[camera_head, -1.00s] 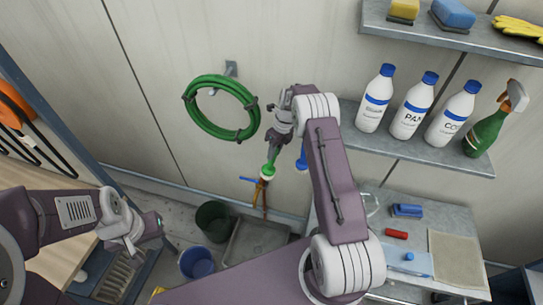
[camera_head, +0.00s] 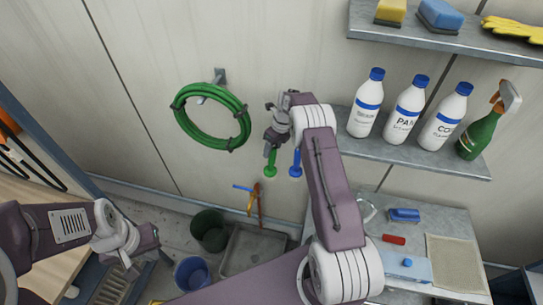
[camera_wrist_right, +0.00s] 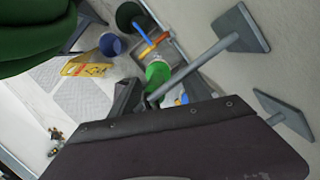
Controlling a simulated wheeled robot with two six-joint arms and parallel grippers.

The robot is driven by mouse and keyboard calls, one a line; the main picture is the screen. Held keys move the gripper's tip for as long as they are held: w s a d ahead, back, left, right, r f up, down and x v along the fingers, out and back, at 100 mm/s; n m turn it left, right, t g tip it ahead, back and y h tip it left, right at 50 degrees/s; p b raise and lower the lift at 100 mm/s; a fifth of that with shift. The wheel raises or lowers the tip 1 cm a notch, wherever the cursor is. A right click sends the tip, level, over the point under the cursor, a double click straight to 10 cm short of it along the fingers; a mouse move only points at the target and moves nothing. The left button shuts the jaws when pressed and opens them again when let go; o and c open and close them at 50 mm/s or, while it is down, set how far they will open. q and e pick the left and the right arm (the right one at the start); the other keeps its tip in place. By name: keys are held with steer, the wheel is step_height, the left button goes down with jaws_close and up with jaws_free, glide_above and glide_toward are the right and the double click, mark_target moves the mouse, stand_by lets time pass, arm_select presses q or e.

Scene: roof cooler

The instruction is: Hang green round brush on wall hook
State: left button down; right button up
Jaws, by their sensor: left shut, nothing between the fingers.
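The green round brush (camera_head: 270,162) hangs head-down directly under my right gripper (camera_head: 271,134) in the head view. Its green round head (camera_wrist_right: 157,74) also shows in the right wrist view, just beyond the gripper (camera_wrist_right: 150,96). The jaw grip on the handle is unclear. A grey wall hook (camera_wrist_right: 205,58) reaches from its wall plate to the handle area; whether the brush rests on it cannot be told. A second hook (camera_wrist_right: 287,114) shows lower right. My left gripper (camera_head: 139,251) is shut and empty at lower left, far from the brush.
A blue brush (camera_head: 296,164) hangs just right of the green one. A green hose coil (camera_head: 212,116) hangs to the left. Bottles (camera_head: 409,109) stand on a shelf (camera_head: 400,158) to the right. Buckets (camera_head: 193,274) stand on the floor.

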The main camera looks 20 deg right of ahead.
steer(key=shift+o, duration=0.3)
steer(key=shift+w+f, duration=0.7)
steer(key=shift+w, duration=0.3)
arm_select(q)
steer(key=shift+w+d+f, duration=0.1)
steer(key=shift+w, duration=0.45)
steer(key=shift+w+d+f, duration=0.1)
steer(key=shift+w, duration=0.45)
arm_select(e)
steer(key=shift+s+a, duration=0.15)
steer(key=shift+a, duration=0.05)
arm_select(q)
steer(key=f+b, duration=0.2)
steer(key=shift+s+a+f, duration=0.1)
steer(key=shift+s+f, duration=0.1)
steer(key=shift+f, duration=0.1)
arm_select(e)
step_height(320, 180, up, 9)
steer(key=d, duration=0.1)
steer(key=shift+s+d, duration=0.4)
steer(key=shift+s, duration=0.05)
